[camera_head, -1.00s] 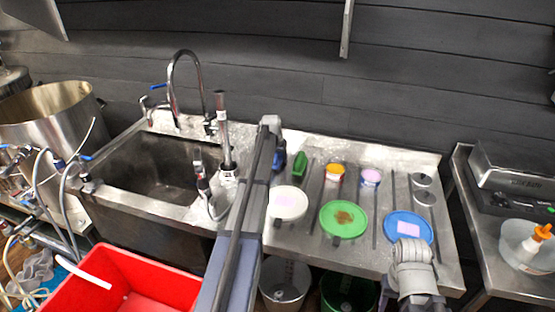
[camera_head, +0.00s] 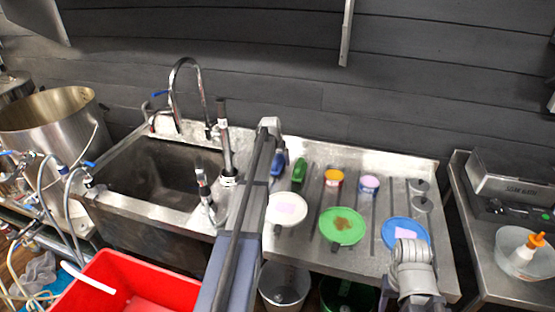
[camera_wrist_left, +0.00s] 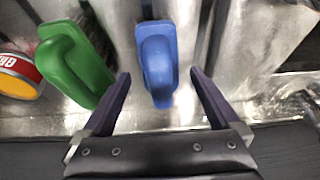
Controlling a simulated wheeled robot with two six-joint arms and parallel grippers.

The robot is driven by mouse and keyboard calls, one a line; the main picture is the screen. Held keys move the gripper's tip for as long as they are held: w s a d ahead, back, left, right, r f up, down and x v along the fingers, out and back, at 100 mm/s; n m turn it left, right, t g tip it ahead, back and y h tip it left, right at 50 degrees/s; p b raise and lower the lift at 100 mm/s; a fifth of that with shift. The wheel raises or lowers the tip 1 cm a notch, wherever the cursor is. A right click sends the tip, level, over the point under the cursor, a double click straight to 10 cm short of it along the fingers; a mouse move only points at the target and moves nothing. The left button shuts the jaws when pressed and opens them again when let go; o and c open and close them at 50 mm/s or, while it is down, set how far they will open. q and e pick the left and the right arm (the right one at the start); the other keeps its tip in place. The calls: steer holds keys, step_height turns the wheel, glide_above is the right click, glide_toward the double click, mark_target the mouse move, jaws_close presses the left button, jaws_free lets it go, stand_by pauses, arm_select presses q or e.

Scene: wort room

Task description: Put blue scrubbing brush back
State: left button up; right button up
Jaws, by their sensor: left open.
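The blue scrubbing brush (camera_head: 279,164) lies on the steel drainboard, just right of my left arm, which partly covers that area in the head view. In the left wrist view the blue brush (camera_wrist_left: 157,62) is upright in the picture, between the two dark fingers of my left gripper (camera_wrist_left: 159,76). The fingers are open, with a gap on each side of the brush. A green brush (camera_head: 299,169) lies close beside it; it also shows in the left wrist view (camera_wrist_left: 72,62), next to one finger. My right gripper's fingers do not show.
Yellow-red (camera_head: 334,178) and purple (camera_head: 369,185) tubs stand behind. The sink (camera_head: 160,170) with its tall tap is left of my left arm. A red crate (camera_head: 125,285) is in front.

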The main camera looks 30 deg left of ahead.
arm_select(q)
steer(key=p+v, duration=0.7)
steer(key=v, duration=0.2)
steer(key=s+d+m+g, duration=0.1)
steer(key=s+d, duration=0.3)
steer(key=d, duration=0.5)
steer(key=s+d+f+m+h, duration=0.1)
steer(key=s+d, duration=0.3)
steer(key=d, duration=0.4)
steer(key=s+d+m+g, duration=0.1)
steer(key=s+d, duration=0.3)
steer(key=d, duration=0.5)
steer(key=s+d+m+g, duration=0.1)
steer(key=s+d, duration=0.7)
steer(key=s, duration=0.2)
steer(key=s+d+m+g+y, duration=0.1)
steer(key=s+d+m, duration=0.1)
steer(key=s+d, duration=0.6)
steer(key=s, duration=0.3)
steer(key=shift+s+d+f+m+g, duration=0.25)
steer(key=shift+s+f+m+g, duration=0.05)
steer(key=shift+s, duration=0.05)
